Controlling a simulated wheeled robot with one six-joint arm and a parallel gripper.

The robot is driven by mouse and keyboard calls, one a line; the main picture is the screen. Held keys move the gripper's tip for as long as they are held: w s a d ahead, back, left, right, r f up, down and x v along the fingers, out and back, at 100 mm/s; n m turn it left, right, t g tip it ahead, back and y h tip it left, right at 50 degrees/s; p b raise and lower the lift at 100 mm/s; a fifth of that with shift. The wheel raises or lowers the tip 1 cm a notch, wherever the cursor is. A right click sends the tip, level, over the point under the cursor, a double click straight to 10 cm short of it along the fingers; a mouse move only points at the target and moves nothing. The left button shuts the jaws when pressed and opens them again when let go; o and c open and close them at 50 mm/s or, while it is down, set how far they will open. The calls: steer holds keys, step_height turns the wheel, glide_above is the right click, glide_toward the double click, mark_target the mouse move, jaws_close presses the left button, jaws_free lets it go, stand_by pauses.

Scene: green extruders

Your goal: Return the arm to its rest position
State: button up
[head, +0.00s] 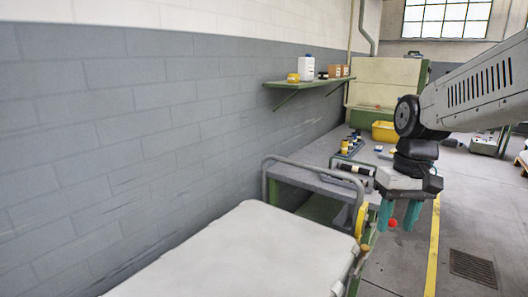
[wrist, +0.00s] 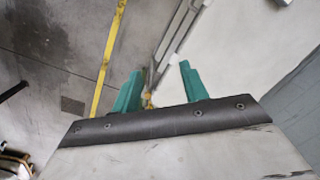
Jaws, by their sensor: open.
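My gripper (head: 400,214) hangs from my arm at the right of the head view, with its two teal fingers pointing down. The fingers stand apart with nothing visible held between them. In the wrist view my gripper (wrist: 160,88) also shows open, above the edge of a pale surface and the grey floor. A small red ball-like spot shows by the fingers in the head view; I cannot tell what it is. My gripper is in the air, to the right of the white-topped cart (head: 250,255).
A grey handrail (head: 315,168) and a workbench (head: 345,158) with small parts stand behind the cart. A yellow bin (head: 384,131) sits further back. A green wall shelf (head: 300,83) holds containers. Open floor with a yellow line (head: 433,245) and a drain grate (head: 472,268) lies right.

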steer(key=s+t, duration=0.2)
steer(key=s, duration=1.7)
steer(key=shift+s+a+m+h, duration=0.15)
steer(key=shift+s+m+h, duration=0.1)
steer(key=shift+m+h, duration=0.15)
stand_by(0.8)
